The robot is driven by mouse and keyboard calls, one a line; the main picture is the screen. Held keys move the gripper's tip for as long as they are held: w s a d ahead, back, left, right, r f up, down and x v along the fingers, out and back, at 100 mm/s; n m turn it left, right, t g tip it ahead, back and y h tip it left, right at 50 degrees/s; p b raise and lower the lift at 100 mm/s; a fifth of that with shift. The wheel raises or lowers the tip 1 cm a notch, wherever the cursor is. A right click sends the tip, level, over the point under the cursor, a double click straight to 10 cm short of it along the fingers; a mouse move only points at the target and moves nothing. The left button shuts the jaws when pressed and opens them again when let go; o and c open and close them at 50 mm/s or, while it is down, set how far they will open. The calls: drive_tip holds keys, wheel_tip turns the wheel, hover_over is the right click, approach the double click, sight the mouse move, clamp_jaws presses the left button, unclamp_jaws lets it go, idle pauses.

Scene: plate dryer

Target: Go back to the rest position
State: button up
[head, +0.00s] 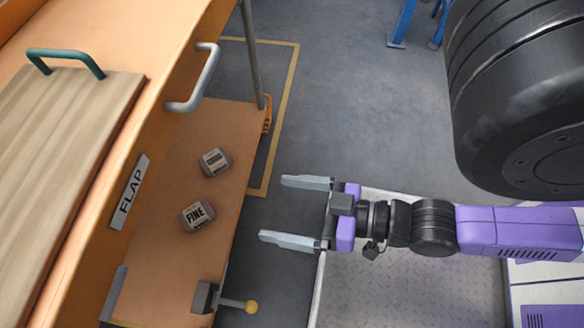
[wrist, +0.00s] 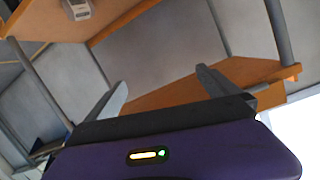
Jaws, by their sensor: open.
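My gripper (head: 292,212) is open and empty in the head view. Its two grey fingers point left toward the orange bench and stay apart from it, over the floor gap beside the lower shelf. The open fingers also show in the wrist view (wrist: 160,92), with nothing between them. My purple and black arm reaches in from the right.
The orange lower shelf (head: 185,255) carries two small blocks, one marked FINE (head: 197,215) and another (head: 215,162) behind it. A FLAP label (head: 129,191), grey handle (head: 196,85), wooden board (head: 60,150) with green handle (head: 66,56), and yellow-knobbed lever (head: 250,306) are at left.

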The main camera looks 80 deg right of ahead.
drive_tip(key=n, duration=0.1)
drive_tip(key=r+n, duration=0.1)
drive_tip(key=s+r+n, duration=0.1)
drive_tip(key=shift+a+y, duration=0.25)
drive_tip(key=shift+y, duration=0.05)
drive_tip(key=shift+r, duration=0.1)
wheel_tip(320, 180, up, 30)
drive_tip(key=p, duration=2.9)
drive_tip(key=shift+f+p, duration=0.25)
drive_tip(key=shift+p, duration=0.1)
